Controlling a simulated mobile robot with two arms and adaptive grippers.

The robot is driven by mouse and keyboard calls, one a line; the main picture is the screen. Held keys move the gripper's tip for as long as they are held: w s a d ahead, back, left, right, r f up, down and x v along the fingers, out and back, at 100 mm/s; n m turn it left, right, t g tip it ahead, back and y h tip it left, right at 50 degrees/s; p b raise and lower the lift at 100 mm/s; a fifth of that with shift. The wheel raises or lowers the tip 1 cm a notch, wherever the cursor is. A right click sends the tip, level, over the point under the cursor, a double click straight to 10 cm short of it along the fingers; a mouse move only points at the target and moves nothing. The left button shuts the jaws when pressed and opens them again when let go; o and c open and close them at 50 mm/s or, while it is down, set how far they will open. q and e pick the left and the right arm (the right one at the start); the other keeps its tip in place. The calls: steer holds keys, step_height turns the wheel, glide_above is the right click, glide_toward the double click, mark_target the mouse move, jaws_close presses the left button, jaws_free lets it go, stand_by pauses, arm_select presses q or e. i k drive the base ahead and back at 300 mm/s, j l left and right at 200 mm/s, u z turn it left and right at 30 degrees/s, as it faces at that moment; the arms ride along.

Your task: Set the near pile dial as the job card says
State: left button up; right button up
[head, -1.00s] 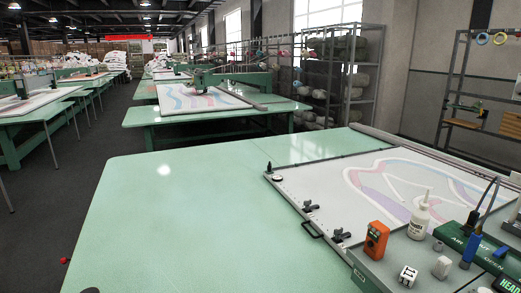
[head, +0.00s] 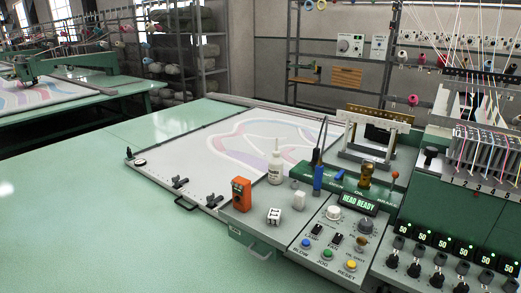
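The control panel (head: 310,245) stands at the lower right with a lit HEAD READY display (head: 358,203). It carries a white knob (head: 333,212) and a grey knob (head: 365,226). To its right is a row of black knobs (head: 414,268) under green displays (head: 400,228) that read 50. A small round dial (head: 140,162) sits at the left corner of the framed cloth (head: 195,150). The labels are too small to tell which is the near pile dial. I see no readable job card. Neither of my grippers is in view.
Yarn cones and needle threads (head: 485,150) rise at the right. The green table (head: 90,215) is clear at the left.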

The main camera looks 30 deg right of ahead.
mark_target(366, 226)
steer(key=z, duration=2.9)
steer(key=u, duration=0.1)
